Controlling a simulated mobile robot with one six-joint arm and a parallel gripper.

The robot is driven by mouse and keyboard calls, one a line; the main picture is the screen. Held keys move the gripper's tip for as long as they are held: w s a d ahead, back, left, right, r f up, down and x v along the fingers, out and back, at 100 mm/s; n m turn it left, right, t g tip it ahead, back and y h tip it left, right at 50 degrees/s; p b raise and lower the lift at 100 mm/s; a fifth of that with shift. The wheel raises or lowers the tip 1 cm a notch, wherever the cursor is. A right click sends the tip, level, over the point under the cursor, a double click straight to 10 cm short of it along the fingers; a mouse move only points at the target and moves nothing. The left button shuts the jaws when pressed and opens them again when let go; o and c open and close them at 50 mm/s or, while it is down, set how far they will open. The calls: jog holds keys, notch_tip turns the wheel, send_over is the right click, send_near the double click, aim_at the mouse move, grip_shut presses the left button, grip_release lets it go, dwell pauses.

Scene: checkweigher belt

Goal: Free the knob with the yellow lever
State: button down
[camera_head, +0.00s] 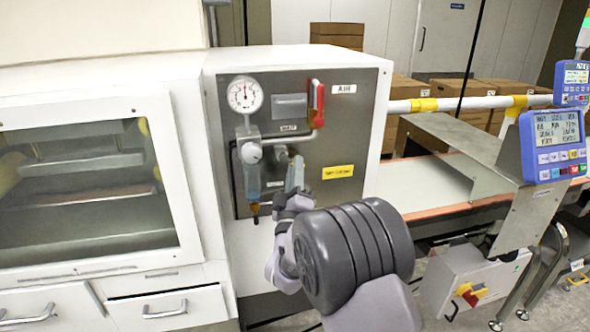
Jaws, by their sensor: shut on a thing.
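A grey air panel (343,145) on a white cabinet carries a round gauge (245,95) and a regulator with a pale round knob (250,153). A small orange-yellow piece (254,208) shows at the bottom of the regulator's blue-grey bowl; I cannot tell whether it is the yellow lever.
A red-handled valve (318,100) stands above my gripper on a pipe. A yellow label (338,172) is to the right. A conveyor (420,185) with blue displays (553,145) stands further right, with a red-and-yellow switch (470,293) below. A glass-fronted cabinet (85,190) is at left.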

jog(key=c, duration=1.5)
grip_release()
jog(key=shift+o, duration=0.2)
jog(key=v, duration=1.7)
jog(key=shift+s, duration=0.15)
jog(key=shift+f, duration=0.1)
